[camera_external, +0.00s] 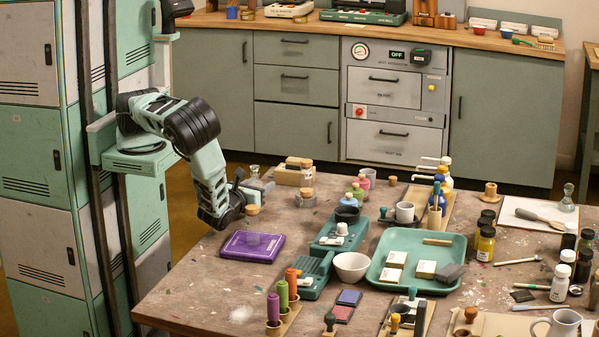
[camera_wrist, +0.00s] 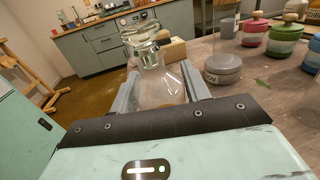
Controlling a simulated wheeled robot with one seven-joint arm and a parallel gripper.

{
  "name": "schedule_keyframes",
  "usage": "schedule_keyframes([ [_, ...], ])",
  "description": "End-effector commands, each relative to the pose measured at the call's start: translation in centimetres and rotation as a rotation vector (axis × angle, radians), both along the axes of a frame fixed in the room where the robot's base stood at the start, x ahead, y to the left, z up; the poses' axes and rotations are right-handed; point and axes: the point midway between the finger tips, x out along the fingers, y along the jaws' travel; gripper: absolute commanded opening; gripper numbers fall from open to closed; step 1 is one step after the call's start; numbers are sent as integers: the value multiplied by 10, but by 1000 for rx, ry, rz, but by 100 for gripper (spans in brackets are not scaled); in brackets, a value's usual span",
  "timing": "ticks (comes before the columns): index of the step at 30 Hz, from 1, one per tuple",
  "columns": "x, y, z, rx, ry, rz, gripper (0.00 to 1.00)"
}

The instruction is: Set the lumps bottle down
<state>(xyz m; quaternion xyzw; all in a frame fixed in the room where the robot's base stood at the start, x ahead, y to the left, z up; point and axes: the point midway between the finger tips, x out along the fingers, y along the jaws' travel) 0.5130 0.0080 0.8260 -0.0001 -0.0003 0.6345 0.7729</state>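My gripper (camera_wrist: 162,88) has its two grey fingers on either side of a clear glass bottle (camera_wrist: 152,58) with a glass stopper, and they look closed on its body. No label shows, so I cannot read whether it is the lumps bottle. In the external view, my gripper (camera_external: 258,187) is low at the table's far left edge, and the bottle's glass top (camera_external: 254,171) shows above the fingers. The bottle looks about upright there. Its base is hidden, and I cannot tell whether it touches the table (camera_external: 205,275).
A corked jar (camera_external: 252,210) is just in front. Green trays (camera_external: 405,285) and a white bowl (camera_external: 351,267) are farther right.

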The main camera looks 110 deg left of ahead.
Motion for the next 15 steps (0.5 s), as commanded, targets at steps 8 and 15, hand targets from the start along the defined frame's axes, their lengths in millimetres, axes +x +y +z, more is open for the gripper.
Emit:
schedule_keyframes([
  [8,0,0,0,-1,0,0,64],
  [15,-1,-14,1,-3,0,-5,64],
])
